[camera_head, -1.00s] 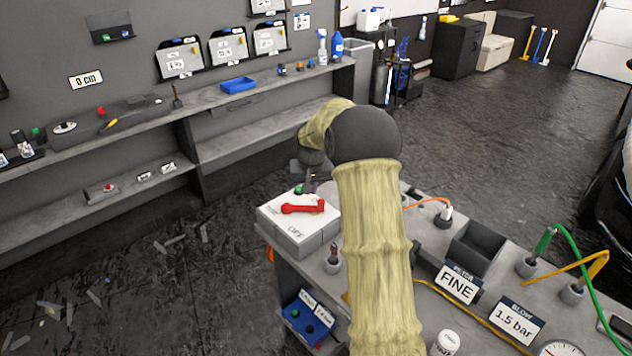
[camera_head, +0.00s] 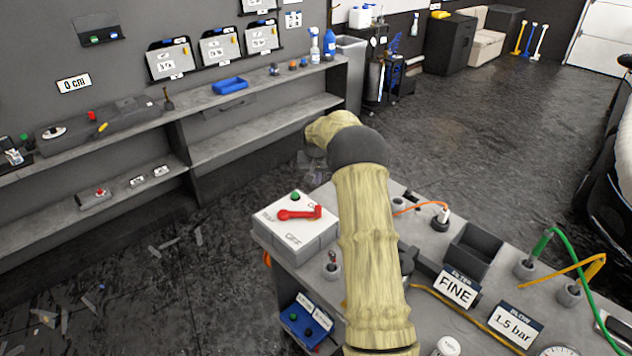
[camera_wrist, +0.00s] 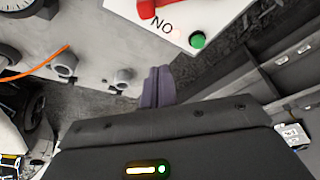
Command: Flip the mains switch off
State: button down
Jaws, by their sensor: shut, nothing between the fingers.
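The mains switch is a white box (camera_head: 292,238) on the near left corner of the grey bench, with a red lever (camera_head: 300,214) and a green button (camera_head: 295,196) on top. OFF is printed on its front part. In the wrist view the red lever (camera_wrist: 165,8), the letters ON upside down and the green button (camera_wrist: 197,39) show at the top edge. My gripper (camera_wrist: 157,86) is shut and empty, apart from the switch. In the head view it is mostly hidden beyond my arm, behind the box.
The bench (camera_head: 405,225) also holds a dark open bin (camera_head: 475,250), a FINE sign (camera_head: 455,288), a 1.5 bar sign (camera_head: 515,322) and hose fittings. A wall shelf (camera_head: 240,100) stands beyond. Open floor lies between shelf and bench.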

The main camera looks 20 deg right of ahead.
jog(key=p+x, duration=0.3)
jog(key=x, duration=0.5)
jog(key=shift+s+f, duration=0.1)
jog(key=shift+f, duration=0.1)
jog(key=s+p, duration=0.1)
jog(key=s+a+p, duration=0.1)
jog(key=s, duration=0.1)
jog(key=shift+s+a+p, duration=0.2)
jog(key=shift+s+p, duration=0.1)
jog(key=shift+d+f+m+b, duration=0.1)
jog(key=shift+d+m+b, duration=0.05)
jog(key=shift+m+b, duration=0.2)
